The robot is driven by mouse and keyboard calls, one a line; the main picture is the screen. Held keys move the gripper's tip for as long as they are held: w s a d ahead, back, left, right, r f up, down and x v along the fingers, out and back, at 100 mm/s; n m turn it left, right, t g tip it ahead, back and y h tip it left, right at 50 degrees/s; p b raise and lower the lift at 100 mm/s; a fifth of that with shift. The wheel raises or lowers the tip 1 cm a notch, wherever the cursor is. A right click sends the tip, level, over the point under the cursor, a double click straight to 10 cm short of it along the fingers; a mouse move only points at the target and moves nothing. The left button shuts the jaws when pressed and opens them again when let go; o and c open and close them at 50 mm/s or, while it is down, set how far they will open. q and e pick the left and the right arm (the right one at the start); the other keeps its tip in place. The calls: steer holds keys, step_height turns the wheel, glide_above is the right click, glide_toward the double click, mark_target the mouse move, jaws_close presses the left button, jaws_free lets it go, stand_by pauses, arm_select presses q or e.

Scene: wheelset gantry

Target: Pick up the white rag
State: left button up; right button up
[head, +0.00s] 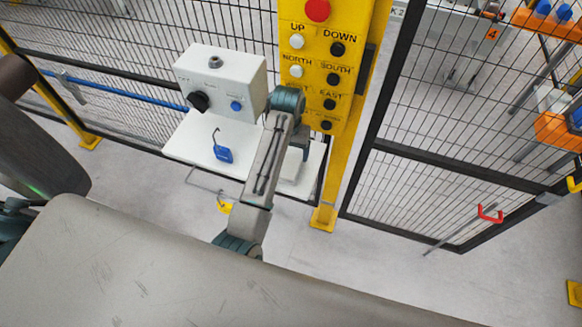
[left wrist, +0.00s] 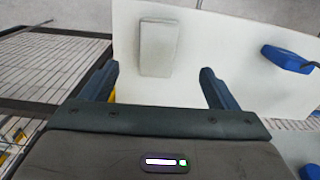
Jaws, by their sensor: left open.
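The white rag (left wrist: 156,48) is a folded, off-white rectangle lying flat on a white shelf (left wrist: 205,40), seen in the left wrist view. In the head view my arm hides most of that part of the shelf (head: 190,146), so I cannot make out the rag clearly there. My left gripper (left wrist: 158,82) is open, its two dark fingers wide apart. The rag lies beyond the fingertips, roughly centred between them, and nothing is held. My right gripper is not in view.
A blue padlock (head: 222,154) lies on the shelf left of my arm. A white box (head: 221,83) with knobs stands at the shelf's back. A yellow button panel (head: 322,60) on a post rises just behind my arm. Black mesh fencing (head: 440,190) stands around.

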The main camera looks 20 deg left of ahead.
arm_select(q)
steer(key=p, duration=0.1)
glide_above(290, 169)
steer(key=f, duration=0.5)
steer(key=shift+s+a, duration=0.2)
steer(key=shift+a, duration=0.05)
steer(key=shift+w+d+f+p, duration=0.1)
steer(key=shift+d+f+p, duration=0.05)
steer(key=shift+f+p, duration=0.55)
step_height(290, 169, down, 3)
steer(key=shift+f+p, duration=0.1)
steer(key=shift+p, duration=0.6)
steer(key=shift+w+f, duration=0.1)
steer(key=shift+f, duration=0.3)
steer(key=c, duration=1.1)
